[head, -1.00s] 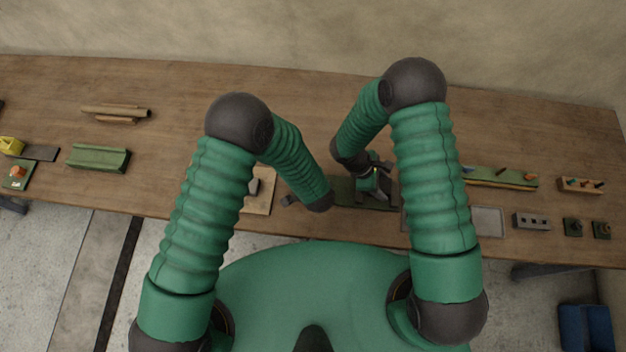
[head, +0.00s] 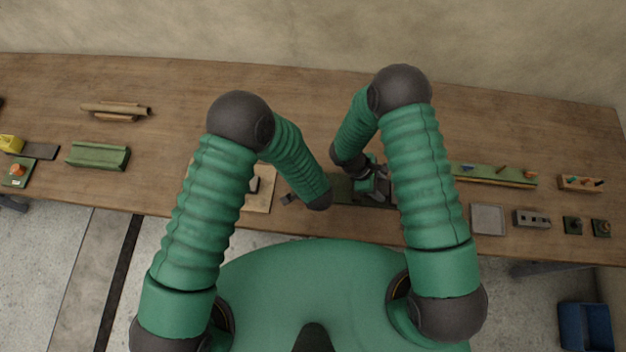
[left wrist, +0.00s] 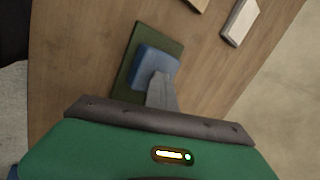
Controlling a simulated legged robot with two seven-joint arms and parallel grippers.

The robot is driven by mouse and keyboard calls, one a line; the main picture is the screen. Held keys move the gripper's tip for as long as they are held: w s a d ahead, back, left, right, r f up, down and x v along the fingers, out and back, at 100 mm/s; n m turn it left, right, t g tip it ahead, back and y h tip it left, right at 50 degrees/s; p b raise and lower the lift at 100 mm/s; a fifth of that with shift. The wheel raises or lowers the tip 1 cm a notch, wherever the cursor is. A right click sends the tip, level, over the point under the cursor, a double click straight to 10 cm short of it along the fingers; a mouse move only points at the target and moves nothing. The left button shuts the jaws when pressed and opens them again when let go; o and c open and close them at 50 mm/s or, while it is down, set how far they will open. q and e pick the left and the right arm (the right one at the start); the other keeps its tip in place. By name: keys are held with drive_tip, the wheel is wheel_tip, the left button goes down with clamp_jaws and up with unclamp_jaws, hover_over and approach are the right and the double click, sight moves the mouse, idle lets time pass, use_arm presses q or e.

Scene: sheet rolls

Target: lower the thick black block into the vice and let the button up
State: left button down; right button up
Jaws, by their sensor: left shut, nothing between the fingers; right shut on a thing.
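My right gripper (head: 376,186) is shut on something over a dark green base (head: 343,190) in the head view. I take the held thing to be the thick black block, but its outline is hard to make out against the dark parts around it. The vice is not clearly seen there either. My left gripper (left wrist: 160,86) is shut and empty in the left wrist view. Its tip overlaps a blue block-like button (left wrist: 154,66) on a dark green plate (left wrist: 135,88); it seems to touch it. In the head view the left forearm hides the button.
A pale block (left wrist: 240,22) lies on the wooden table. To the right are a green strip with pegs (head: 495,175), a grey tray (head: 488,220) and a grey block with holes (head: 531,219). A green trough (head: 98,157) and wooden rolls (head: 115,109) are left. The table's back is clear.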

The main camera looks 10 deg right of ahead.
drive_tip(key=shift+f, duration=0.55)
use_arm(q)
drive_tip(key=shift+s, duration=0.1)
use_arm(e)
drive_tip(key=o, duration=1.6)
use_arm(q)
drive_tip(key=shift+f, duration=0.1)
use_arm(e)
drive_tip(key=shift+o, duration=0.7)
drive_tip(key=shift+r, duration=4.45)
use_arm(q)
wheel_tip(320, 180, up, 9)
drive_tip(key=p, duration=0.4)
use_arm(e)
wheel_tip(320, 180, up, 4)
drive_tip(key=shift+r, duration=0.2)
